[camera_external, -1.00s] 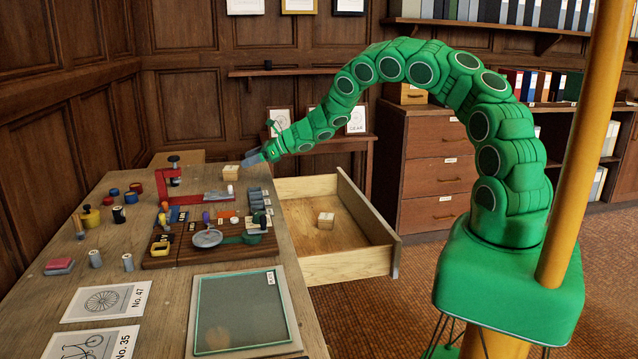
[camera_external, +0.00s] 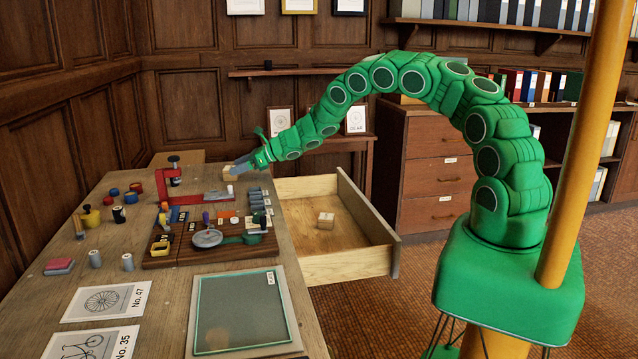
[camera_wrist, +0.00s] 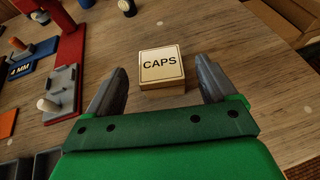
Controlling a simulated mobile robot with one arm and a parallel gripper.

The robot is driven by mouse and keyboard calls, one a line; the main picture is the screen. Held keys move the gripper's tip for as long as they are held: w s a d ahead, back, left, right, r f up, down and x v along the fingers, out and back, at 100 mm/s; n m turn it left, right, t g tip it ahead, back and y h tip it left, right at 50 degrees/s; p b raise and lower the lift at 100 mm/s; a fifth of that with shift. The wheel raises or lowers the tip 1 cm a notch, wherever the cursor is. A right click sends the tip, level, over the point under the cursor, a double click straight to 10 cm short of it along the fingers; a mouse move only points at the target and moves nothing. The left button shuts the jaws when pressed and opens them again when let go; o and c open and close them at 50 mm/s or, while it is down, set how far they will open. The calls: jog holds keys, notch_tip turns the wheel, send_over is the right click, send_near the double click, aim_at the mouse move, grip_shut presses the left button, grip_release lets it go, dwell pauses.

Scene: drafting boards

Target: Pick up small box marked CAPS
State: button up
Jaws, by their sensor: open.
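The small box marked CAPS (camera_wrist: 162,66) sits on the wooden table in the wrist view, a pale square block with its label facing up. It lies just beyond and between the two grey fingertips of my gripper (camera_wrist: 162,88), which is open and empty. In the external view the box (camera_external: 230,172) is on the table near its right edge, and my gripper (camera_external: 240,166) is close beside it. The fingers partly cover the box there.
A red stand (camera_external: 163,184) and a dark wooden tray of parts (camera_external: 160,263) lie near the CAPS box. A green-edged board (camera_external: 240,312) is at the front.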

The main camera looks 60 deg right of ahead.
jog(key=shift+x, duration=1.6)
jog(key=shift+c, duration=0.4)
jog(key=c, duration=1)
